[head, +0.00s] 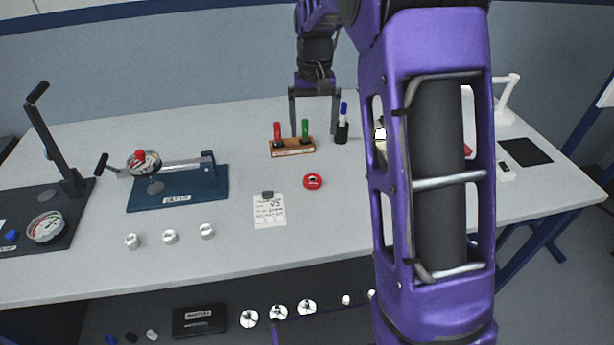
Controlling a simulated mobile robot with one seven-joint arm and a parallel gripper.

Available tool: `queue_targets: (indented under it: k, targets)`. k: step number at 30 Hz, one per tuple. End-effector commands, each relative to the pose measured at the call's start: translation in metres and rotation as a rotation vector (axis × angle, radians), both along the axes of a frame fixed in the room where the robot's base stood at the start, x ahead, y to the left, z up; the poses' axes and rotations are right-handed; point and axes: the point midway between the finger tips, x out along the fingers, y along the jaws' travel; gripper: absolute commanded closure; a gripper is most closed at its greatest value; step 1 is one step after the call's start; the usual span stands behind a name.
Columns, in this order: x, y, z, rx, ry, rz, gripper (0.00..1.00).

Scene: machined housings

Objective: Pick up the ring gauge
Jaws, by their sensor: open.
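A red ring with a dark centre, which looks like the ring gauge (313,181), lies flat on the grey bench near its middle. My gripper (315,122) points down with its two dark fingers spread wide and nothing between them. In the picture it is above and behind the ring, over the back part of the bench near a wooden block. The ring is apart from the gripper and fully visible.
The wooden block (292,147) holds a red and a green handle, with a black holder of markers (342,130) beside it. A paper note (270,210) lies left of the ring. A blue fixture (178,197) stands further left. My arm hides the right part of the bench.

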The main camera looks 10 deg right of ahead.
Motion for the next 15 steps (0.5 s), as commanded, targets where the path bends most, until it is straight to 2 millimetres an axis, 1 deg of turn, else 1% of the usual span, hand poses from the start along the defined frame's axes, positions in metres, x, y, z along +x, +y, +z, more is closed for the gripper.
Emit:
queue_targets:
  k: [1,9,12,15]
  targets:
    - [-0.001,0.0,-0.013,0.0,0.005,0.0,0.04]
    - [0.0,0.0,-0.072,0.0,0.002,-0.003,0.04]
    - [0.0,0.0,-0.089,0.0,0.0,-0.003,0.04]
    - [0.0,0.0,-0.1,0.0,-0.001,-0.003,0.04]
